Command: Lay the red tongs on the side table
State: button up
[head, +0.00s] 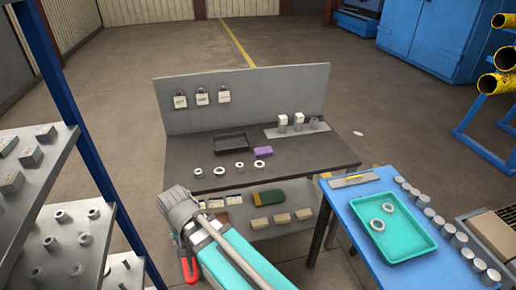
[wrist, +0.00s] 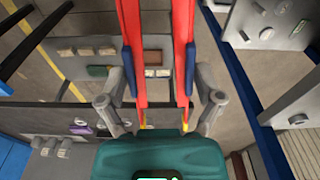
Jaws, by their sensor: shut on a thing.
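The red tongs (wrist: 183,40) are between the blue-padded fingers of my gripper (wrist: 159,70) in the wrist view. Their two red arms run up out of the picture, with yellow ends near the green gripper body. My gripper is shut on them. In the head view a bit of red (head: 188,270) shows beside my arm at the lower left; my arm hides most of the gripper. The blue side table (head: 358,232) stands at the right, apart from the tongs. It bears a teal tray (head: 408,246) with two rings and a row of metal cylinders (head: 438,222).
A dark workbench (head: 190,155) with a grey back panel stands ahead, with rings, a black tray and a purple block (head: 263,152). A shelf rack (head: 60,215) is close at left. A flat tool (head: 355,180) lies at the blue table's far edge. Its front left is bare.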

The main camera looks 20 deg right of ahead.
aim_at(311, 150)
jog(key=i, duration=1.5)
jog(key=z, duration=2.3)
